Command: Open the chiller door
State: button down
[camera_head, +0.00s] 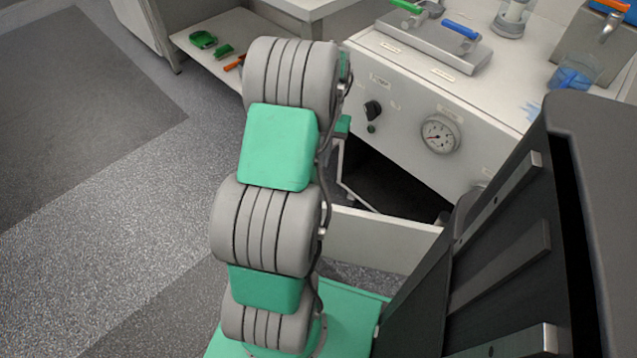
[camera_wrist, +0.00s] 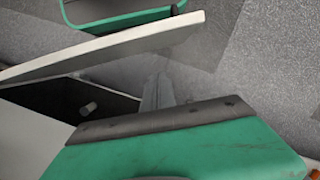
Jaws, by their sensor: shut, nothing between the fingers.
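The chiller is the white cabinet front (camera_head: 405,112) with a black knob and a round gauge. Its door (camera_head: 385,240) is a white panel standing out from the front, with a dark opening (camera_head: 395,190) behind it. In the wrist view the door (camera_wrist: 125,46) crosses from left to upper right, with the dark interior (camera_wrist: 65,98) below it. My gripper (camera_wrist: 158,92) is shut and empty, its grey fingers on the inner side of the door, close to it. I cannot tell whether they touch. In the head view my arm hides most of the gripper.
The counter above holds a grey tray (camera_head: 432,45) with green and blue handles and a blue cup (camera_head: 573,75). A low shelf (camera_head: 215,42) at upper left holds small green and orange items. Open grey floor (camera_head: 110,190) lies to the left.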

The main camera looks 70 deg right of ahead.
jog(key=a+f+b, duration=0.3)
jog(key=a+f, duration=0.3)
jog(key=f, duration=0.3)
jog(key=shift+a, duration=0.2)
jog(key=shift+s+f, duration=0.1)
